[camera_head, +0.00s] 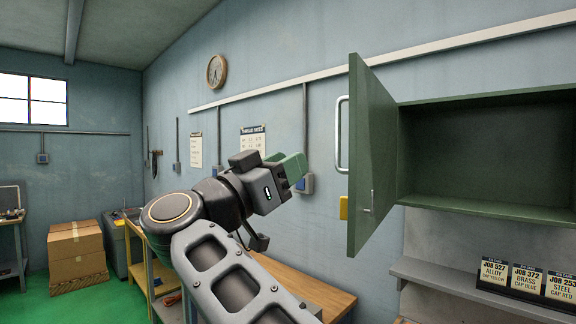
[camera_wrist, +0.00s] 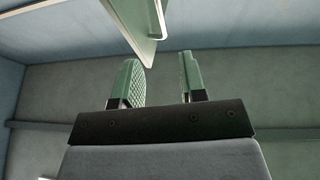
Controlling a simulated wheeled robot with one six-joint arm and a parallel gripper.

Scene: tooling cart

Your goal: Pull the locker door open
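The green locker (camera_head: 490,150) hangs on the wall at the right in the head view, and its inside looks empty. Its door (camera_head: 372,150) is swung well open on the left side, with a silver bar handle (camera_head: 341,134) on its outer face. My gripper (camera_head: 300,166) is to the left of the door, apart from the handle. In the wrist view the two green fingers (camera_wrist: 160,80) stand apart with nothing between them. The door (camera_wrist: 128,22) and its handle (camera_wrist: 158,18) show beyond the fingertips at the top.
A shelf (camera_head: 450,281) with job cards (camera_head: 527,279) is below the locker. A wooden bench (camera_head: 300,288) stands under my arm. Cardboard boxes (camera_head: 77,252) sit on the green floor at the left.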

